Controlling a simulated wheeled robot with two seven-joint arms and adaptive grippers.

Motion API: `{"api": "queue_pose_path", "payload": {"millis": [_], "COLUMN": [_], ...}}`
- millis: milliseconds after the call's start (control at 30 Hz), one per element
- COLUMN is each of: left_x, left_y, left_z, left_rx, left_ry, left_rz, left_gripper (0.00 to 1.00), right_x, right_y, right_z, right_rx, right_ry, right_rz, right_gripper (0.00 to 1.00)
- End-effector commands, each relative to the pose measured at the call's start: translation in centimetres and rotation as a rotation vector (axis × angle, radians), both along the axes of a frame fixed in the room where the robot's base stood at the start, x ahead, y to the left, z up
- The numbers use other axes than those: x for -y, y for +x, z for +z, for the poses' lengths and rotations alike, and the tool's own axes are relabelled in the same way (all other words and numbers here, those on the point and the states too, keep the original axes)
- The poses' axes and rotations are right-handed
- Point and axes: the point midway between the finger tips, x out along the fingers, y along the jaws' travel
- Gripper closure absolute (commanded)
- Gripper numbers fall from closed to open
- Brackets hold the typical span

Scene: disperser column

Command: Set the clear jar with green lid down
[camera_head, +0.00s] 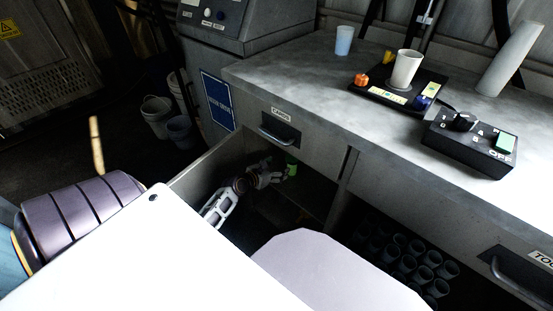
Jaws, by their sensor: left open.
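A small green thing (291,169), which looks like the jar's green lid, shows in the dark open compartment below the counter. The clear body of the jar cannot be made out in the shadow. My left gripper (281,174) is down in this compartment, right beside the green lid. Its fingers are open; whether they touch the jar cannot be told. My right gripper is not in view.
A grey side wall (205,165) bounds the compartment on the left. A drawer front with a handle (280,135) is above. Several cups (408,262) stand in a dark bay at right. The counter (300,72) holds a black tray (375,92) and a switch box (470,150).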

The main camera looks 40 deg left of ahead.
Motion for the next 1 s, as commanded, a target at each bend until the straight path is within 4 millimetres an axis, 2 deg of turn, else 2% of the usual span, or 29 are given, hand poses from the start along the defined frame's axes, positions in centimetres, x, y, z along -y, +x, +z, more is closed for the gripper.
{"api": "queue_pose_path", "payload": {"millis": [267,467,667,1000], "left_x": [0.0,1.0,3.6,9.4], "left_y": [0.0,-0.4,-1.4,-4.3], "left_z": [0.0,-0.3,-1.1,-2.6], "left_rx": [0.000,-0.011,-0.036,-0.059], "left_ry": [0.001,0.060,0.237,0.643], "left_rz": [-0.002,-0.044,-0.174,-0.494], "left_gripper": [0.25,0.25,0.25,0.25], "right_x": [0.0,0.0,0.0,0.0], "right_y": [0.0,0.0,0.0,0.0], "right_z": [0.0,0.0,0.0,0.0], "right_rx": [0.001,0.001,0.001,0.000], "right_ry": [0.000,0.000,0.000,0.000], "right_rz": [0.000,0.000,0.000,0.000], "right_gripper": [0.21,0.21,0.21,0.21]}}
